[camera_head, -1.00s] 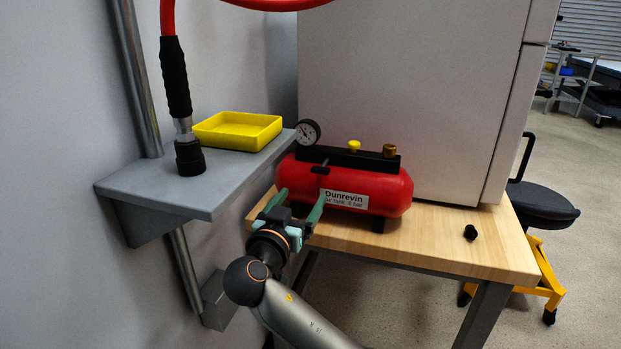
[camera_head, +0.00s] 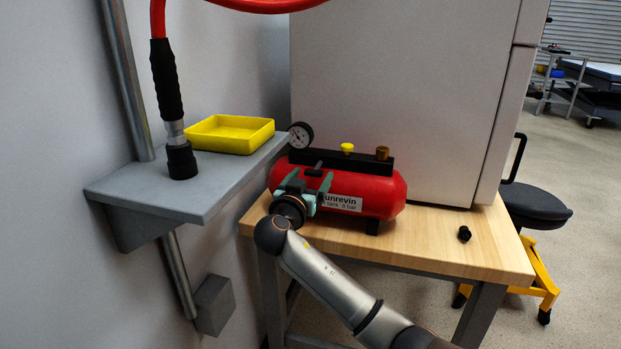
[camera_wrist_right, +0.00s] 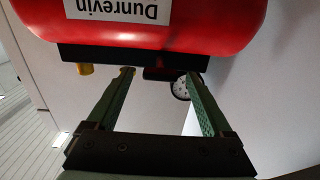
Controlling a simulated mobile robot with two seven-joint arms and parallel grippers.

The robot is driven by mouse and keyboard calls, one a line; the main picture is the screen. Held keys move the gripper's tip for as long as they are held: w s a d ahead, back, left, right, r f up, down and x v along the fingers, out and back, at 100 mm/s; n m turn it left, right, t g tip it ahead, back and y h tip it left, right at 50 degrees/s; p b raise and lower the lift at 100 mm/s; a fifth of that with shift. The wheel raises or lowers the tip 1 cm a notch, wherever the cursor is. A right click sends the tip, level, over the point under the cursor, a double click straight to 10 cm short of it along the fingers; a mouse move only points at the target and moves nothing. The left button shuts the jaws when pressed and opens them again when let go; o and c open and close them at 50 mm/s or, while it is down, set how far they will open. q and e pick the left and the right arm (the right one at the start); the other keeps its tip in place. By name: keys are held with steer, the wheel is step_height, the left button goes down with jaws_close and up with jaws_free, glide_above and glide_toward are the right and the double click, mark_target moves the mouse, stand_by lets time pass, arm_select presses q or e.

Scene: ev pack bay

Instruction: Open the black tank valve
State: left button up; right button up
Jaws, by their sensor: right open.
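The red air tank (camera_head: 362,190) lies on the wooden bench, with a black manifold bar (camera_head: 345,160) along its top. The small black valve lever (camera_head: 316,170) sticks out at the tank's upper left front. My right gripper (camera_head: 304,180) is open in front of the tank's left end, its fingers pointing at the tank. In the right wrist view the black valve (camera_wrist_right: 160,74) appears between the two fingertips of my right gripper (camera_wrist_right: 159,73), with space on both sides. I cannot tell whether the fingers reach past it. My left gripper is not in view.
A pressure gauge (camera_head: 300,135), a yellow knob (camera_head: 347,147) and a brass fitting (camera_head: 382,153) sit near the tank top. A grey shelf (camera_head: 205,195) at left holds a yellow tray (camera_head: 232,148) and a hose end (camera_head: 181,160). A black cap (camera_head: 464,233) lies on the bench.

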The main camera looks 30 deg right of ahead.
jaws_close()
stand_by(0.5)
